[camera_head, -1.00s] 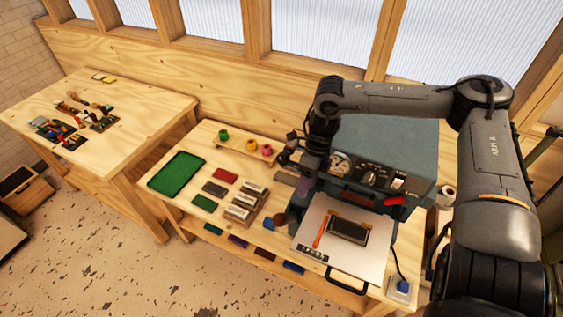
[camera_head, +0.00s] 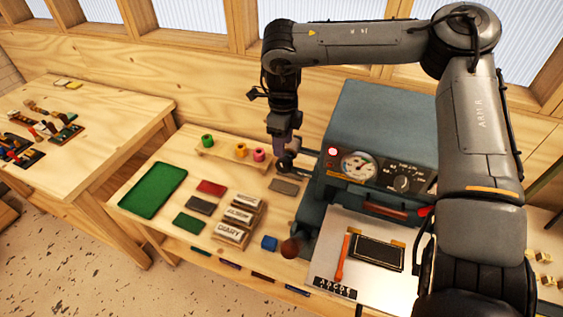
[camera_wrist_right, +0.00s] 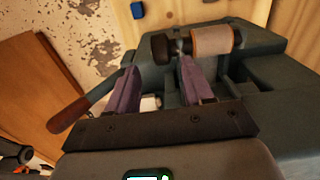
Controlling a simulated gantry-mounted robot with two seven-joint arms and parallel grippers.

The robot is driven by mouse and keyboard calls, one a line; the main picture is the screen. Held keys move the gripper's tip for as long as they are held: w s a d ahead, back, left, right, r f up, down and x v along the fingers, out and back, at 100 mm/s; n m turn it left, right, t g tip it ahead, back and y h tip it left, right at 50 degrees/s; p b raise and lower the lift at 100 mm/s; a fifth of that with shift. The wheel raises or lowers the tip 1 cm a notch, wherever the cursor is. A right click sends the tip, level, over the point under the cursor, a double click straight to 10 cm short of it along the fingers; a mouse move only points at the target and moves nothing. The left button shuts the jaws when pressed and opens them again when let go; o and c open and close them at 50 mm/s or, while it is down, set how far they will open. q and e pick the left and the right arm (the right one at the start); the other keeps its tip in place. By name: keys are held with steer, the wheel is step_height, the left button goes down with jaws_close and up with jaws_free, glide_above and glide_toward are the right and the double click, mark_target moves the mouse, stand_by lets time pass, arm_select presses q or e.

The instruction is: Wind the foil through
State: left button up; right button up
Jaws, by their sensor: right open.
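The blue-grey foil press (camera_head: 380,125) stands right of centre in the head view, with a round dial and a red lamp. My right gripper (camera_head: 287,163) points down beside the press's left side. In the wrist view its two purple-padded fingers (camera_wrist_right: 157,68) are apart. A cream and copper-coloured roll (camera_wrist_right: 212,41) sits on a spindle beyond the right finger. A small pale roll (camera_wrist_right: 150,103) shows between the fingers, lower down; I cannot tell whether they touch it. My left gripper is out of view.
A brown-handled lever (camera_wrist_right: 82,113) sticks out from the press. The press's pale bed (camera_head: 350,275) carries a dark plate. A second table (camera_head: 90,110) is at left.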

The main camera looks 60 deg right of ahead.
mark_target(285, 159)
step_height(285, 159, down, 7)
steer(key=shift+r, duration=0.2)
steer(key=shift+f, duration=0.8)
jaws_close()
steer(key=shift+s+r+t, duration=0.1)
steer(key=shift+r+t, duration=0.05)
steer(key=shift+t, duration=0.45)
steer(key=shift+d+r+t+p, duration=0.15)
steer(key=shift+t+p, duration=0.55)
steer(key=shift+p, duration=0.5)
steer(key=t+p, duration=0.1)
steer(key=p, duration=0.3)
steer(key=shift+s+p, duration=0.1)
steer(key=shift+p, duration=0.2)
steer(key=shift+f+t+y+p, duration=0.25)
steer(key=shift+t+y+p, duration=0.05)
steer(key=shift+p, duration=0.35)
